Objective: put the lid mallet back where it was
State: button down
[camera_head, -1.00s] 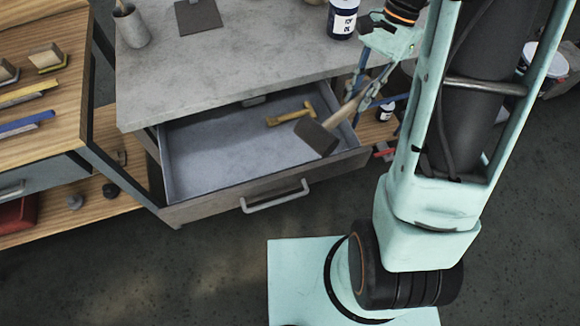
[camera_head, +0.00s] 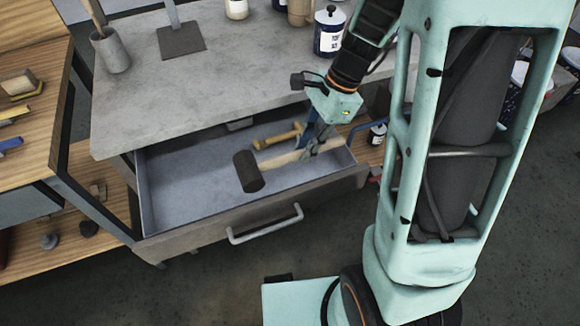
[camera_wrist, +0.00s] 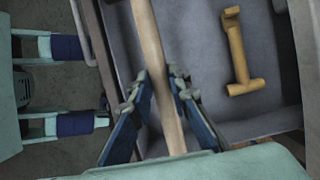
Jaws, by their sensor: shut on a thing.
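The lid mallet has a dark head (camera_head: 249,172) and a pale wooden handle (camera_head: 282,160). My gripper (camera_head: 318,148) is shut on the handle near its end, over the right part of the open drawer (camera_head: 190,196). The head points left. I cannot tell whether the mallet touches the drawer floor. In the wrist view the handle (camera_wrist: 158,75) runs between the two fingers of my gripper (camera_wrist: 160,88), and the head is out of view.
A yellow-brown tool (camera_head: 279,137) lies in the drawer just behind the mallet; it also shows in the wrist view (camera_wrist: 238,55). The drawer's left part is clear. A labelled jar (camera_head: 330,32) stands on the grey worktop (camera_head: 220,80) above, near my arm.

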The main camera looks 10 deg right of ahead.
jog(key=a+f, duration=0.1)
jog(key=f, duration=0.1)
jog(key=a+f, duration=0.2)
jog(key=shift+w+a+b, duration=0.1)
jog(key=shift+w+b, duration=0.1)
jog(key=shift+b, duration=0.15)
notch_tip(320, 180, down, 3)
jog(key=shift+a+f+b, duration=0.1)
jog(key=shift+f+b, duration=0.1)
jog(key=shift+b, duration=0.25)
jog(key=c, duration=1.8)
grip_release()
jog(key=p+v, duration=0.2)
jog(key=v, duration=1)
jog(key=shift+p, duration=0.35)
